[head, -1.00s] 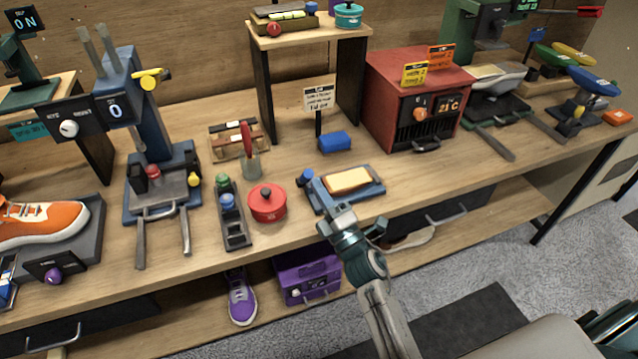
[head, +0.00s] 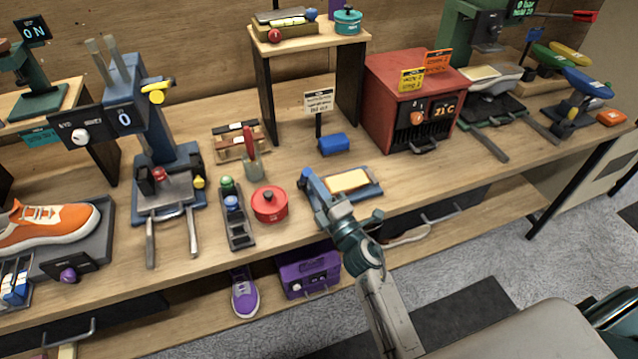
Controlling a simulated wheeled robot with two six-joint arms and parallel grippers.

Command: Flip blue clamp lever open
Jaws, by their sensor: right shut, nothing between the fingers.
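The blue clamp lever (head: 306,175) has a round blue end and sits at the left edge of a blue tray-like clamp base (head: 371,191). A pale yellow pad (head: 348,180) lies on that base. My right gripper (head: 325,202) is shut and empty. It is over the left front part of the base, beside the lever, and hides the lever's lower part. I cannot tell whether it touches the lever. My left gripper is not in view.
A red lidded pot (head: 269,204) and a dark rack with bottles (head: 237,225) stand to the left. A blue block (head: 333,144) and a sign (head: 318,103) are behind. A red oven (head: 413,100) stands to the back right. The bench front edge is close to my arm.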

